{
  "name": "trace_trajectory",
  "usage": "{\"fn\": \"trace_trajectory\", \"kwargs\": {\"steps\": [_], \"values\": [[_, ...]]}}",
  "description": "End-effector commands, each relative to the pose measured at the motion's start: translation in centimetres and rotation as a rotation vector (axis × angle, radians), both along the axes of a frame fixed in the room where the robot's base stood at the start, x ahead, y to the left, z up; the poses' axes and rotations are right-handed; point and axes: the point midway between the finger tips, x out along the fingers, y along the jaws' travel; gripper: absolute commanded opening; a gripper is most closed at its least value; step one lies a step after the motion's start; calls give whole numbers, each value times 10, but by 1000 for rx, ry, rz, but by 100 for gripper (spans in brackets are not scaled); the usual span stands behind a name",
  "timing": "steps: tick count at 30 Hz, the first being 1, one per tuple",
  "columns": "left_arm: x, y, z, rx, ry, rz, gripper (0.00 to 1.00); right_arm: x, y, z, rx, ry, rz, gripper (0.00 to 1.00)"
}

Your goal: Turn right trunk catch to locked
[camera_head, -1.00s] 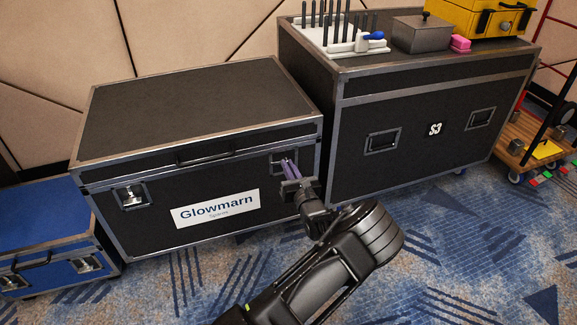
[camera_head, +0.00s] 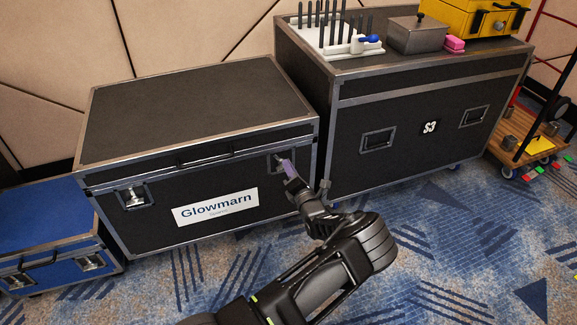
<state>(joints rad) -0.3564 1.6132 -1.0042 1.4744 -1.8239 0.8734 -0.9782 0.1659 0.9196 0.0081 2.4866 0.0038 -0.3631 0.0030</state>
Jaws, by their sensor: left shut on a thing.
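The black Glowmarn trunk (camera_head: 200,109) stands closed on the carpet, with metal edges and a white name label (camera_head: 215,207). Its left catch (camera_head: 134,197) is a silver latch in a recessed plate. Its right catch sits in a matching recessed plate (camera_head: 273,161) at the front's upper right. My left gripper (camera_head: 284,163), with purple fingers, is at this plate and shut on the right catch. The fingers and wrist cover most of the catch, so its exact angle is hidden. My right gripper is not in view.
A larger black case marked S3 (camera_head: 429,128) stands close to the right, with a rod rack (camera_head: 352,47), a grey box (camera_head: 417,35) and a yellow case (camera_head: 480,18) on top. A blue case (camera_head: 45,222) is at left.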

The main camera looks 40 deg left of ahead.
Motion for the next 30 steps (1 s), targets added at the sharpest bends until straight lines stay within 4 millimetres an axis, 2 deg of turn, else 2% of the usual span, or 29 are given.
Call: {"fn": "trace_trajectory", "kwargs": {"steps": [15,30], "values": [[1,-2,-8,255,373,-1,0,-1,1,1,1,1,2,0],[1,-2,-10,342,498,-1,0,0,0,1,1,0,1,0]]}}
